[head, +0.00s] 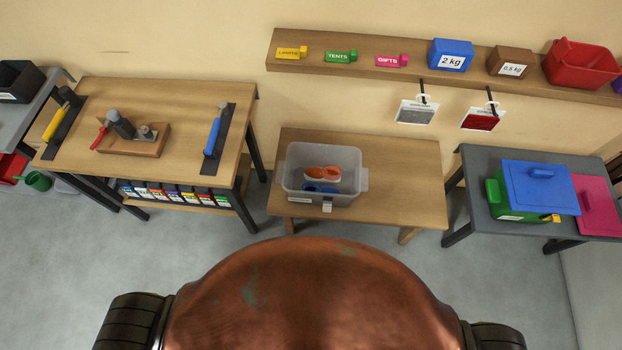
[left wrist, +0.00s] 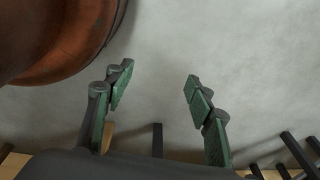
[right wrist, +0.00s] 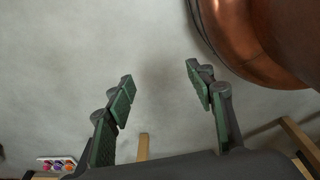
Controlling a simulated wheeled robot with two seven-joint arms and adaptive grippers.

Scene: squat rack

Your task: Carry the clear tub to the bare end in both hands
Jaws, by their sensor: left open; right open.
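The clear tub (head: 293,174) stands upright on the left part of a low wooden table (head: 400,180) in the head view. It has a handle lug at each short end and holds an orange-and-white item (head: 322,173) and a blue item (head: 320,188). The right part of the tabletop is bare. My left gripper (left wrist: 155,88) is open and empty, with bare floor behind its fingers. My right gripper (right wrist: 160,82) is open and empty, also over bare floor. Neither gripper shows in the head view, and the tub shows in neither wrist view.
A workbench (head: 180,95) with a wooden tray (head: 133,138) and tools stands left. A grey table (head: 475,175) with a green box (head: 510,205) and blue lid (head: 540,185) stands right. A wall shelf (head: 380,77) with two hanging tags is above. Floor is clear around the low table's front.

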